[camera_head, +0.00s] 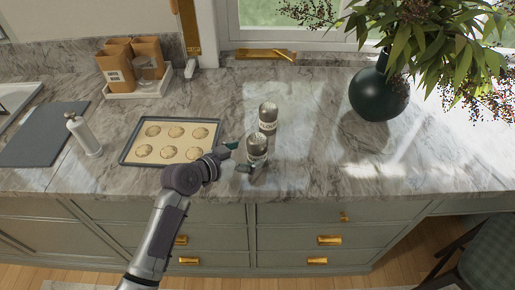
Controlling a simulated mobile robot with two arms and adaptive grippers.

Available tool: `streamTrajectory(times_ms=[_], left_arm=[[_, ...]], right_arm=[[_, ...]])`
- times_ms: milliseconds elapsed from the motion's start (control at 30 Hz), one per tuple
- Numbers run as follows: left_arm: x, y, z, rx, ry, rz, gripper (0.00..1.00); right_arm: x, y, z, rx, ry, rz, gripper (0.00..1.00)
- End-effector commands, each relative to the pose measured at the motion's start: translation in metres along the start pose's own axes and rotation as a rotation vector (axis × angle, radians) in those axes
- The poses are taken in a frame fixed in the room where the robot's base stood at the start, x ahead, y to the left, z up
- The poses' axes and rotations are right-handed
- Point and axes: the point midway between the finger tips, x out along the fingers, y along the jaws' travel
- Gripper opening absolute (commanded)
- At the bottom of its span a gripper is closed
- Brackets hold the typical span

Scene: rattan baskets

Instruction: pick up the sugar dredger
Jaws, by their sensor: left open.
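Two similar glass shakers with dark speckled tops and labels stand upright on the marble counter. The front shaker (257,146) is nearer the counter's front edge, and the back shaker (268,113) stands just behind it, slightly right. Their labels are too small to read, so I cannot tell which is the sugar dredger. My left gripper (240,157) is open, its green-tipped fingers pointing right at the front shaker. One finger is at its left side and the other by its lower front; I cannot tell whether they touch it. My right gripper is out of view.
A baking tray (124,159) of cookies lies left of the shakers, close behind my left wrist. A white bottle (83,136) and a grey board (42,135) are further left. A dark vase (377,93) with foliage stands right. The counter between shakers and vase is clear.

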Motion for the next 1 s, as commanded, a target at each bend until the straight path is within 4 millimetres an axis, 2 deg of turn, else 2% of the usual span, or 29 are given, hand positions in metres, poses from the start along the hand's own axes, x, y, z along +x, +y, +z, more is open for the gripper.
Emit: streamTrajectory(times_ms=[167,300,433,767,1000], left_arm=[[0.013,-0.002,-0.005,-0.003,0.0,0.0,0.91],[0.032,-0.004,-0.01,-0.005,0.001,0.001,0.91],[0.048,-0.005,-0.006,-0.004,0.0,0.001,0.91],[0.054,-0.005,-0.005,-0.001,0.0,0.0,0.91],[0.054,-0.005,-0.005,-0.001,0.0,0.0,0.51]], right_arm=[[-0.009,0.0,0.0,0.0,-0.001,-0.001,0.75],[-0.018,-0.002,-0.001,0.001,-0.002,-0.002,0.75],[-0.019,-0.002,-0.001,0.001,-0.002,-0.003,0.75],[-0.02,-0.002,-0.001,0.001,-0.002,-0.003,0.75],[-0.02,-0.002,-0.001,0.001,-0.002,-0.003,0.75]])
